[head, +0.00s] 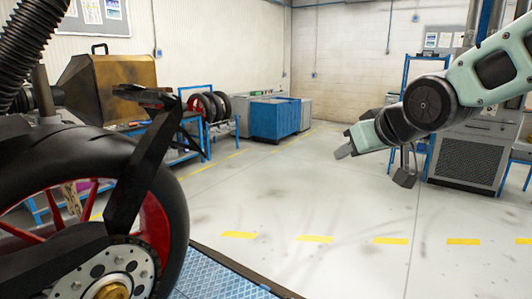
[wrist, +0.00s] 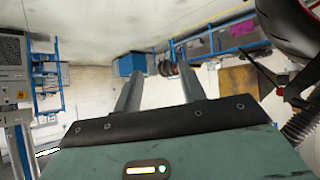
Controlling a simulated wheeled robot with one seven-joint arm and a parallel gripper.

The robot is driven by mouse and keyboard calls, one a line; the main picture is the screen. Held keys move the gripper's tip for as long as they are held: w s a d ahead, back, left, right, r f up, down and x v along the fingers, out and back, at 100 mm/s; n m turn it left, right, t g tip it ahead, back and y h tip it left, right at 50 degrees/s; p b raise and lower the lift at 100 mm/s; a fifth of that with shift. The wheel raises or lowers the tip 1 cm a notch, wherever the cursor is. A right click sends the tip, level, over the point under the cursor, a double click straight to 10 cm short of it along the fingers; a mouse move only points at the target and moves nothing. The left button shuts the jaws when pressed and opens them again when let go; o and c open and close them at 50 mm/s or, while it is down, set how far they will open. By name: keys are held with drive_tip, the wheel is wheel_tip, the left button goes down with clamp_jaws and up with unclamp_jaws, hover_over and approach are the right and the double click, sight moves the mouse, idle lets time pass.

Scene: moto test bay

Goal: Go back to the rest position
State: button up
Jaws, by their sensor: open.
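My gripper (head: 345,152) shows at the end of my pale green arm, on the right side of the head view, raised above the open floor and pointing left. In the wrist view my gripper (wrist: 157,77) shows two grey fingers standing well apart with nothing between them. It is open and empty. In the head view it is far to the right of the motorcycle wheel (head: 172,200) and touches nothing that I can see.
The motorcycle wheel stands at the left by a blue ramp plate (head: 215,272). A blue bin (head: 275,119) and a rack of tyres (head: 209,106) stand along the back left. A grey cabinet (head: 468,155) stands behind my arm. The middle floor (head: 290,190) is clear.

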drive_tip(key=s+a+f+n+g+h, duration=0.1)
drive_tip(key=s+f+g, duration=0.4)
drive_tip(key=s, duration=1)
drive_tip(key=s+a+f+n+g+h, duration=0.1)
drive_tip(key=s+f+g, duration=0.4)
drive_tip(key=s+f, duration=0.6)
drive_tip(key=s+a+n, duration=0.1)
drive_tip(key=s, duration=0.3)
drive_tip(key=shift+a+f, duration=0.35)
drive_tip(key=shift+f, duration=0.05)
drive_tip(key=shift+a, duration=0.1)
drive_tip(key=shift+c, duration=0.5)
